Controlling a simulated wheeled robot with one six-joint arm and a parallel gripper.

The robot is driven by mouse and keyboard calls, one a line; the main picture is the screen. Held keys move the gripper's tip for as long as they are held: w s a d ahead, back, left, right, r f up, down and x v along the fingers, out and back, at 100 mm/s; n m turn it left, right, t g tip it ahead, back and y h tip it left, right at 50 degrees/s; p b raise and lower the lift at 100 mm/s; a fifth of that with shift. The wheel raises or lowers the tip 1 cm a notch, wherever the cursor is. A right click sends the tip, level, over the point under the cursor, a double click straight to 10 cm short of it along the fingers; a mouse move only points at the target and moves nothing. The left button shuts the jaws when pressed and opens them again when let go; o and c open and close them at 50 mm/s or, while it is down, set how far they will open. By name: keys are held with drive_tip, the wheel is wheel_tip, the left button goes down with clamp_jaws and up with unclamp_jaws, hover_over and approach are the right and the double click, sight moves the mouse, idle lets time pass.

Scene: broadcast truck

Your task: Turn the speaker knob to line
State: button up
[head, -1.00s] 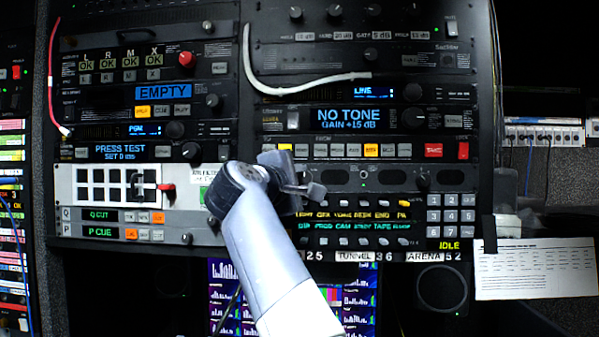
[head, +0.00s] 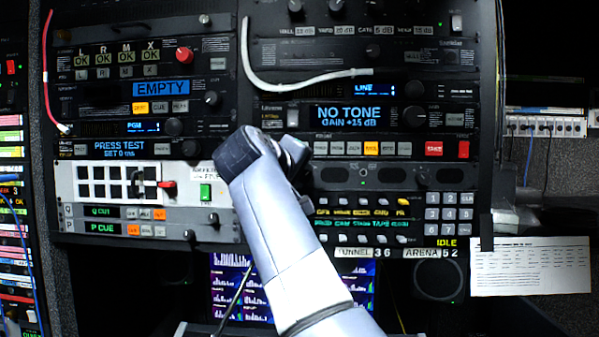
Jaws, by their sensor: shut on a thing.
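My gripper (head: 297,165) is in front of the rack, at the left end of a dark panel (head: 364,188). My own wrist covers most of it. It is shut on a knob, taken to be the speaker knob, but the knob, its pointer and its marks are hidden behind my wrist. A blue display reading LINE (head: 366,89) is at the upper right, with a dark knob (head: 413,89) beside it. A display reading PGM (head: 138,127) is at the left, also with a dark knob (head: 173,127).
A white cable (head: 300,86) hangs across the upper rack. A NO TONE display (head: 349,117) and rows of buttons (head: 371,148) are right of my wrist. A white panel with a green switch (head: 206,192) is to its left. A paper sheet (head: 530,266) hangs lower right.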

drive_tip(key=shift+f, duration=0.1)
idle(0.3)
drive_tip(key=o, duration=1)
drive_tip(key=shift+s, duration=0.1)
drive_tip(key=b+v, duration=0.2)
drive_tip(key=v, duration=0.8)
drive_tip(key=shift+s+r, duration=0.2)
drive_tip(key=shift+s, duration=0.1)
drive_tip(key=shift+a, duration=0.1)
